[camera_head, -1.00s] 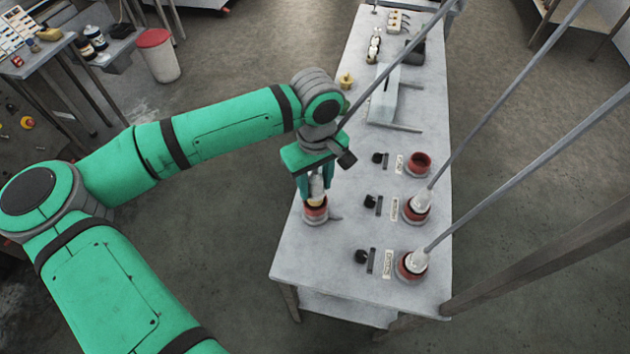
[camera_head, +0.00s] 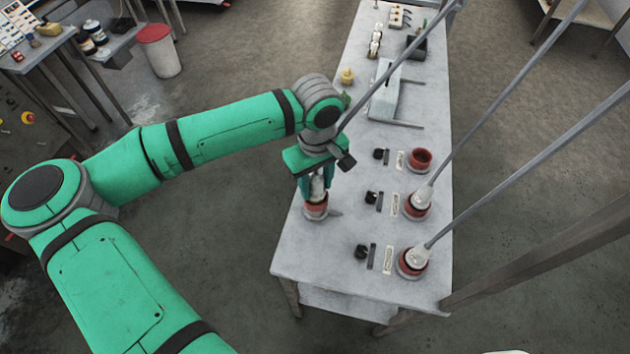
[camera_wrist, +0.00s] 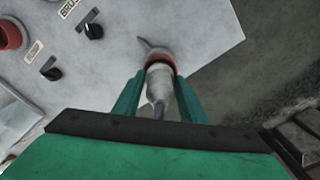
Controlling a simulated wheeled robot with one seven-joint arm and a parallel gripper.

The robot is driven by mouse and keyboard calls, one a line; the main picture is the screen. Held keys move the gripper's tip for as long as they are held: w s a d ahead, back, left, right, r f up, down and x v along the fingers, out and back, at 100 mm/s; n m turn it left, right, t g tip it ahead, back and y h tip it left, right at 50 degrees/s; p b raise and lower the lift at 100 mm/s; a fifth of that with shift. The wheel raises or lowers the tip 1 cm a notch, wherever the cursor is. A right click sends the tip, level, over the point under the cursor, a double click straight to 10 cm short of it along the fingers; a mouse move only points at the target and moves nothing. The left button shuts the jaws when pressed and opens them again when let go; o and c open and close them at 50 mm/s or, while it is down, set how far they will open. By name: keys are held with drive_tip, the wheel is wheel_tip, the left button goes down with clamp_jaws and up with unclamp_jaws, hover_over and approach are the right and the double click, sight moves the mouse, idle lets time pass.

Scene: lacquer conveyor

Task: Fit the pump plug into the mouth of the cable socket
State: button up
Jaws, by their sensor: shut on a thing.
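The pump plug (camera_head: 318,186), a pale grey-white body, is upright between the fingers of my gripper (camera_head: 317,197), which is shut on it. The red-rimmed cable socket (camera_head: 316,211) stands directly below on the grey bench, with a short grey stub to its right. The plug's lower end meets the red rim and looks to be in the mouth; how deep it sits is hidden. In the wrist view the plug (camera_wrist: 160,84) runs between the fingers of my gripper (camera_wrist: 160,82) in line with the red socket rim (camera_wrist: 160,59).
An empty red socket (camera_head: 420,158) is at the bench's right side. Two further sockets there hold white plugs (camera_head: 421,197) (camera_head: 416,257) on slanting grey rods. Black knobs and labels stand beside them. A yellow piece (camera_head: 347,76) and a grey stand (camera_head: 386,93) are farther back.

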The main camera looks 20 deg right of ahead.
drive_tip(key=shift+f, duration=0.1)
drive_tip(key=shift+w+f, duration=0.1)
drive_tip(key=shift+f, duration=0.2)
drive_tip(key=shift+f, duration=0.1)
drive_tip(key=o, duration=1.3)
drive_tip(key=shift+c, duration=0.2)
wheel_tip(320, 180, up, 11)
drive_tip(key=shift+f, duration=0.1)
